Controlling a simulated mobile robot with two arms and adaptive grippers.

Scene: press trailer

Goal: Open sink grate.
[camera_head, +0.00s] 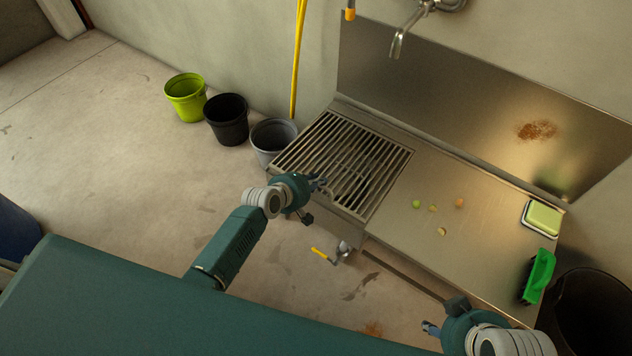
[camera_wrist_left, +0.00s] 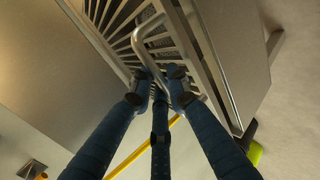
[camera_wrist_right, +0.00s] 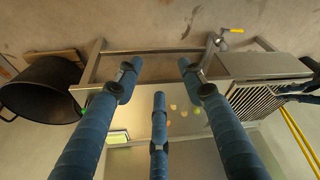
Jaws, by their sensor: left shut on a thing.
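The sink grate (camera_head: 346,152), a set of metal bars in a frame, lies over the basin at the left end of the steel counter. In the left wrist view, a bent metal handle (camera_wrist_left: 146,34) rises from the grate (camera_wrist_left: 106,14) at its edge. My left gripper (camera_head: 323,186) is at the front edge of the grate. Its fingers (camera_wrist_left: 162,84) are closed on the handle and partly hide it. The grate looks flat in its frame. My right gripper (camera_head: 430,328) is low in front of the counter. Its fingers (camera_wrist_right: 160,74) are spread and empty.
The counter (camera_head: 475,215) bears scraps, a soap dish (camera_head: 543,217) and a green brush (camera_head: 538,276). A faucet (camera_head: 398,44) hangs above. Green (camera_head: 185,97), black (camera_head: 226,119) and grey (camera_head: 272,138) buckets stand left of the sink. A yellow-handled valve (camera_head: 323,256) sticks out in front.

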